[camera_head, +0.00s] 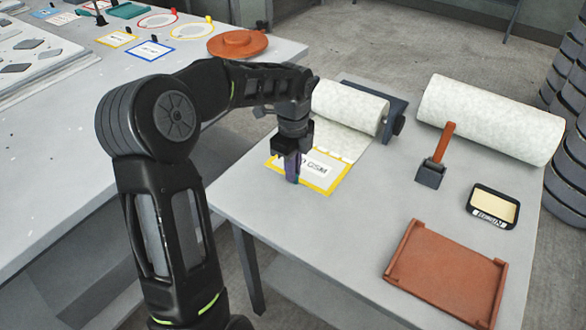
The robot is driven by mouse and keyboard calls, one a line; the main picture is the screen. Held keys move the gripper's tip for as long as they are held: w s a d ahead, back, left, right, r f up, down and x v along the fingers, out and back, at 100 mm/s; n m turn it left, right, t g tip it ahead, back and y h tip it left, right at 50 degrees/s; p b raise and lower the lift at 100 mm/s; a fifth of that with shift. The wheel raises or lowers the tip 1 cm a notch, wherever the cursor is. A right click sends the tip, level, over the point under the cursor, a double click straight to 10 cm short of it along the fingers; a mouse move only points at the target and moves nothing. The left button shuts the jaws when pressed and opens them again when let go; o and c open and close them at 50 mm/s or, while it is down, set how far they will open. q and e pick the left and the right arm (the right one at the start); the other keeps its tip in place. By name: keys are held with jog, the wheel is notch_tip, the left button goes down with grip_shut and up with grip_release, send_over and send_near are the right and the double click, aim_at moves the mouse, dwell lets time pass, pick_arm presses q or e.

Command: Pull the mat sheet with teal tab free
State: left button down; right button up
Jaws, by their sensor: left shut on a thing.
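My left gripper (292,173) points down at the front end of a white mat sheet (342,142) and is shut on it. The held edge is hidden by the fingers, and I cannot make out a teal tab there. The sheet runs down from a white mat roll (350,103) in a dark holder (394,118). A yellow-bordered card (318,178) with GSM lettering lies under and beside the fingertips. My right gripper is not in view.
On the grey table (345,225) are a second mat roll (490,120), a tool with an orange handle (434,164), a black-rimmed tin (492,206) and an orange-brown tray (447,272). The left table (200,75) holds an orange disc (238,44), bordered cards and a teal cloth (128,10).

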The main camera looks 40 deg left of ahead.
pick_arm(q)
jog(key=shift+s, duration=0.2)
jog(key=shift+s+b, duration=0.35)
jog(key=shift+s, duration=1.95)
jog(key=shift+s+d, duration=0.15)
jog(key=shift+s, duration=3.55)
jog(key=shift+r, duration=0.1)
jog(key=shift+r+p, duration=2.3)
jog(key=shift+r, duration=0.15)
